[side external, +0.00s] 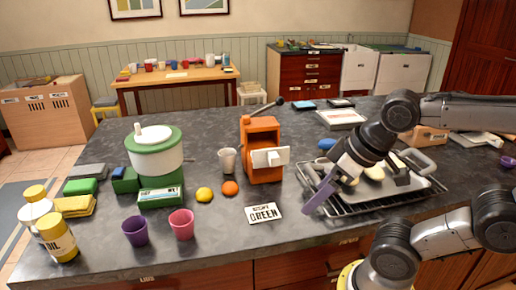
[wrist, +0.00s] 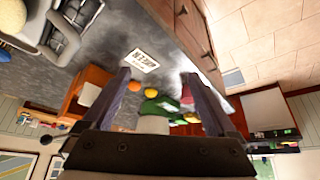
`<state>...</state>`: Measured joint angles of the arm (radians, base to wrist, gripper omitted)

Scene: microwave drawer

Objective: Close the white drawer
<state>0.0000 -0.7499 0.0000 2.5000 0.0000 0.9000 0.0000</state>
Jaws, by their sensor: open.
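An orange box-shaped appliance (side external: 262,135) with a dark lever on top stands at mid-counter. A white drawer-like front (side external: 270,157) sticks out of its near face and looks partly pulled out; how far is hard to tell. In the wrist view the orange appliance (wrist: 95,77) and its white front (wrist: 88,94) show at left, beyond the left finger. My gripper (side external: 312,192) is open and empty, its purple fingers tilted down, to the right of the appliance and apart from it. It also shows in the wrist view (wrist: 156,76), with nothing between the fingers.
A black wire rack (side external: 375,207) with a grey tray lies right of the appliance, below my arm. A GREEN card (side external: 263,213), an orange ball (side external: 230,188), a yellow ball (side external: 204,194) and cups stand in front and left. A green-and-white pot (side external: 155,155) is further left.

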